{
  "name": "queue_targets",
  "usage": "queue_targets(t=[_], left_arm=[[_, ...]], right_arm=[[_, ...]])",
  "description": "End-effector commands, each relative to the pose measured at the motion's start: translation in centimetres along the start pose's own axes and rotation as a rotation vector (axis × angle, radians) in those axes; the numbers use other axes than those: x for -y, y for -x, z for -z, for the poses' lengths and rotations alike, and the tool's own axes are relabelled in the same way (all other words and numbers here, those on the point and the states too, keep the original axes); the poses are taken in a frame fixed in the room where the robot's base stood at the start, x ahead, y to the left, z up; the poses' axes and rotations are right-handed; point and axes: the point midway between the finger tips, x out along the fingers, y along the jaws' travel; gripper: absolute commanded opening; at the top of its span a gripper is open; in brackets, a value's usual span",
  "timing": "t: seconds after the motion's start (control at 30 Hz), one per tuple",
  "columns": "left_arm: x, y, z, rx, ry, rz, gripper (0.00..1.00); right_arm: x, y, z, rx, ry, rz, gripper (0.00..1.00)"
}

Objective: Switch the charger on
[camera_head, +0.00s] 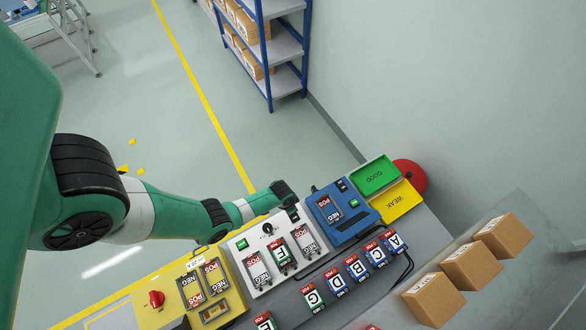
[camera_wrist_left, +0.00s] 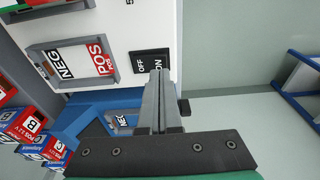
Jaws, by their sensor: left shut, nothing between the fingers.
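The white charger (camera_head: 245,265) stands mid-bench, with a black knob (camera_head: 268,229), a small green display (camera_head: 243,244) and bays marked POS and NEG. A green battery E (camera_head: 283,255) lies in its middle bay. In the left wrist view the charger's black OFF/ON switch (camera_wrist_left: 148,58) shows on its white face. My left gripper (camera_head: 293,214) is over the charger's far right corner. Its fingers (camera_wrist_left: 158,76) are shut and empty, their tips overlapping the ON side of the switch. I cannot tell whether they touch it. My right gripper is not in view.
A blue tester (camera_head: 350,223) stands right of the charger, and a yellow unit (camera_head: 238,302) with a red knob (camera_head: 155,299) left. Green GOOD (camera_head: 375,176) and yellow WEAK (camera_head: 398,202) trays lie beyond. Several lettered batteries (camera_head: 357,267) line the near side. Cardboard boxes (camera_head: 470,265) sit at right.

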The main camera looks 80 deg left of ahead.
Motion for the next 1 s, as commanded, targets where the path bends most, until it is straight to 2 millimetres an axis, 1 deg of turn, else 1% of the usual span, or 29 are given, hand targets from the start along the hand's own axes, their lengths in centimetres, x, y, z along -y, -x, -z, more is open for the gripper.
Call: queue_targets(t=[1.0], left_arm=[[0.0,-1.6,-0.2,0.0,0.0,0.0,0.0]], right_arm=[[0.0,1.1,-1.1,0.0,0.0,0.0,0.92]])
